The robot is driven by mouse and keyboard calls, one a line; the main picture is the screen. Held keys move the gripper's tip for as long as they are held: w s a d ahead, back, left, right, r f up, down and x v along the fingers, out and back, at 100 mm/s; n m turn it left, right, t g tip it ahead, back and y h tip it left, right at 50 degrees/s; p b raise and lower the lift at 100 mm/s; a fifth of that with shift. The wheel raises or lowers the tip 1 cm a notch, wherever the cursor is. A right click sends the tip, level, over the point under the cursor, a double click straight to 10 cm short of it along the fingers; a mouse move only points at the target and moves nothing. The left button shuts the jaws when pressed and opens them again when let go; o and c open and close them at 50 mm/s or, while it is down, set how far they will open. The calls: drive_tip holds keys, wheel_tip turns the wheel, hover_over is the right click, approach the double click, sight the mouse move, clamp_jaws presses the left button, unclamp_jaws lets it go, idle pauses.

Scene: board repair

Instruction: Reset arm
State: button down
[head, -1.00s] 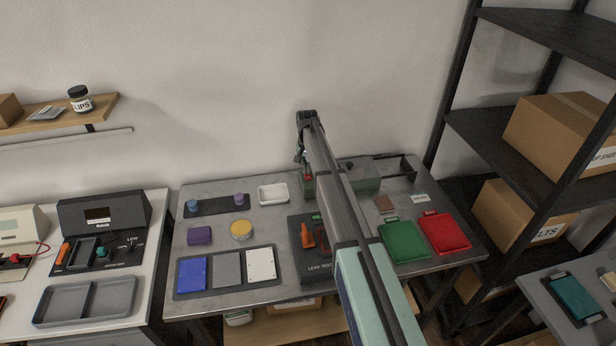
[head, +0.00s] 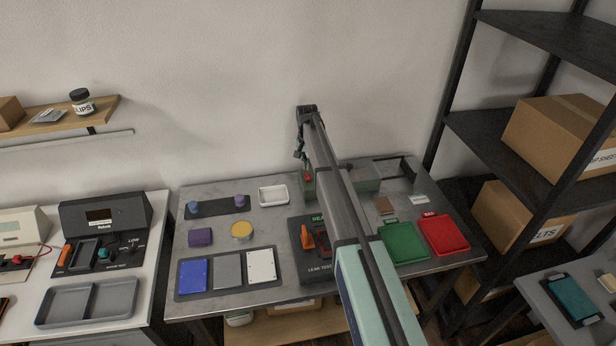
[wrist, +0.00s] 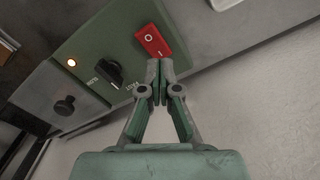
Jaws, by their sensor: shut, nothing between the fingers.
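My gripper (wrist: 160,82) is shut and empty in the wrist view. Its fingertips are at the lower edge of a red rocker switch (wrist: 153,40) on a green panel (wrist: 95,50); I cannot tell whether they touch it. The fingers are too small to make out there.
A green tray (head: 404,242) and a red tray (head: 443,235) lie right of my arm. A leak test fixture (head: 308,262) with an orange lever is just left of it. A mat with blue, grey and white pieces lies front left. A dark shelf rack (head: 455,130) stands right.

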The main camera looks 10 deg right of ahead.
sight(307, 175)
drive_tip(key=shift+r+p, duration=0.6)
drive_tip(key=shift+r, duration=1.2)
drive_tip(key=shift+f, duration=0.1)
